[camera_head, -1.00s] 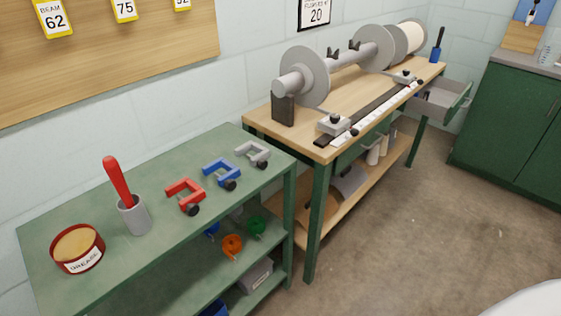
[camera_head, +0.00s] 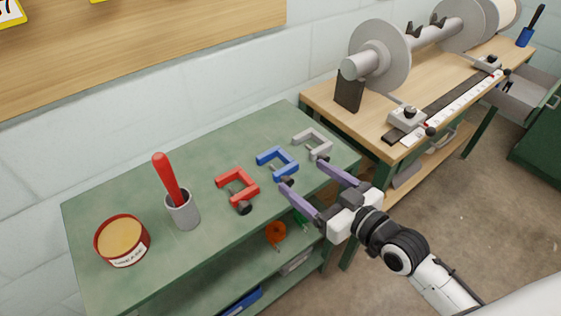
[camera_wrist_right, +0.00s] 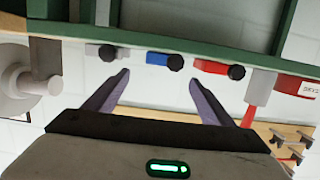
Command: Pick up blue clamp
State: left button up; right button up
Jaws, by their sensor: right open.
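The blue clamp (camera_head: 276,161) lies on the green bench top between a red clamp (camera_head: 238,186) and a grey clamp (camera_head: 314,143). My right gripper (camera_head: 302,172) is open and empty. Its purple fingers are at the bench's front edge, pointing toward the blue clamp and apart from it. In the right wrist view the blue clamp (camera_wrist_right: 160,59) with its black knob lies ahead, between the lines of the two fingers (camera_wrist_right: 160,84). My left gripper is not in view.
A grey cup (camera_head: 183,210) with a red-handled tool and a grease tin (camera_head: 122,240) stand on the left of the green bench (camera_head: 150,178). A wooden workbench (camera_head: 385,116) with a spool shaft is at the right. Lower shelves hold small parts.

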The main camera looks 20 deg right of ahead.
aim_at(288, 170)
jog(key=shift+x, duration=1.2)
jog(key=shift+w+a+f, duration=0.25)
jog(key=shift+w+f, duration=0.1)
jog(key=shift+w, duration=0.1)
jog(key=x, duration=0.3)
jog(key=shift+w+a+f, duration=0.2)
jog(key=shift+a+f, duration=0.05)
jog(key=shift+f, duration=0.1)
jog(key=shift+w+a+f, duration=0.1)
jog(key=shift+w+a, duration=0.05)
jog(key=shift+w, duration=0.25)
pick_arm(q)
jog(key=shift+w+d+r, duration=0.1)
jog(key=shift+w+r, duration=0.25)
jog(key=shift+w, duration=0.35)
